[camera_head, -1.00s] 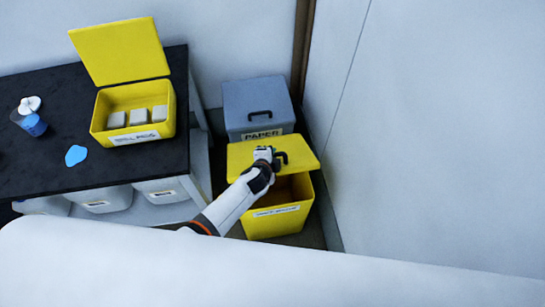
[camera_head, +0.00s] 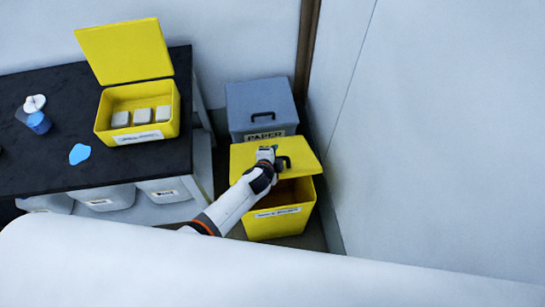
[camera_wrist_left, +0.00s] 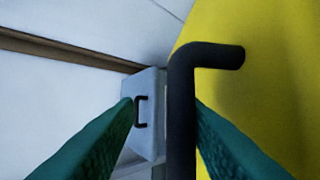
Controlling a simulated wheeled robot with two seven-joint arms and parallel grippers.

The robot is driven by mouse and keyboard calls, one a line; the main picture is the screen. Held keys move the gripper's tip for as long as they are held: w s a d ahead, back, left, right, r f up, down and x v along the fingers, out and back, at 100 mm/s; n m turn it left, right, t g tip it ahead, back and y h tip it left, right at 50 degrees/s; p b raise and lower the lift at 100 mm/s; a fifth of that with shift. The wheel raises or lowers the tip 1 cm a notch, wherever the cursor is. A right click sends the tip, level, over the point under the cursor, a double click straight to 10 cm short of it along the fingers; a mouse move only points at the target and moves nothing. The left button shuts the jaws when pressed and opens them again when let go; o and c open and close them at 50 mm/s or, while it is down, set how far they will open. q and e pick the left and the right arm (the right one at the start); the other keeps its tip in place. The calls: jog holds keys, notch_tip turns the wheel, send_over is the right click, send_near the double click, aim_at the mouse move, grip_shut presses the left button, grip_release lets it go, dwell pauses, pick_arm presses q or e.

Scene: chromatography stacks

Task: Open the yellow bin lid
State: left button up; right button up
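The yellow bin (camera_head: 285,224) stands on the floor right of the dark table. Its yellow lid (camera_head: 243,160) is partly raised and tilted, with a dark opening below its front edge. My left gripper (camera_head: 267,153) is at the lid's black handle (camera_head: 285,162). In the left wrist view, the black handle (camera_wrist_left: 181,110) stands between my left gripper's green fingers (camera_wrist_left: 163,100), close to the right finger. A gap shows between the handle and the left finger, so the gripper looks open. The yellow lid (camera_wrist_left: 260,60) fills the right side there. My right gripper is not in view.
A grey bin labelled PAPER (camera_head: 262,107) stands just behind the yellow bin. A wall (camera_head: 440,130) rises close on the right. The dark table (camera_head: 40,165) at the left holds an open yellow box (camera_head: 112,132) with grey blocks and a blue cup (camera_head: 38,122).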

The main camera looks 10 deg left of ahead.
pick_arm(q)
jog(key=shift+s+a+r, duration=0.1)
jog(key=shift+s+r, duration=0.2)
jog(key=p+v, duration=0.2)
jog(key=v, duration=0.9)
jog(key=shift+f, duration=0.1)
